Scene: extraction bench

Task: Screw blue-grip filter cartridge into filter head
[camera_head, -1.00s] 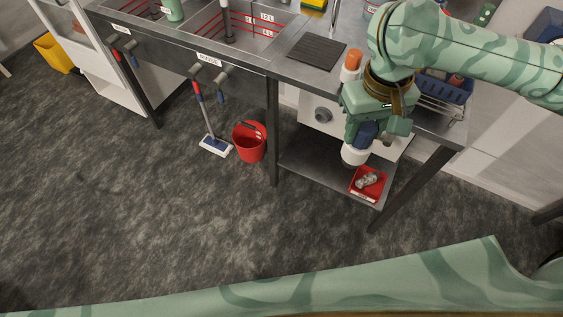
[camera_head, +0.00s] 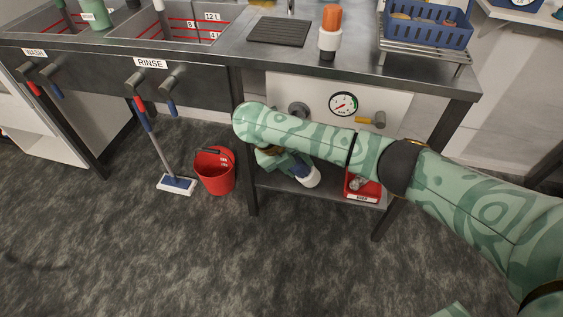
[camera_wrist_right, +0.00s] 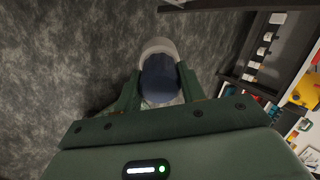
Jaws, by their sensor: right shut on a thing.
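The blue-grip filter cartridge is in my right gripper (camera_head: 290,168), which is below the bench, largely hidden behind my right forearm. In the head view the white end (camera_head: 309,177) of the cartridge sticks out to the lower right. In the right wrist view the two fingers (camera_wrist_right: 160,85) are shut on either side of its blue grip (camera_wrist_right: 160,78), with the white end (camera_wrist_right: 158,46) pointing away. A round grey fitting (camera_head: 298,108) on the white panel may be the filter head; the cartridge is apart from it. My left gripper is not in view.
An orange-and-white cartridge (camera_head: 330,32) stands on the bench near a blue basket (camera_head: 430,32). The panel carries a gauge (camera_head: 343,103) and a yellow-handled valve (camera_head: 370,121). A red tray (camera_head: 362,188) sits on the lower shelf; a red bucket (camera_head: 216,172) stands on the floor.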

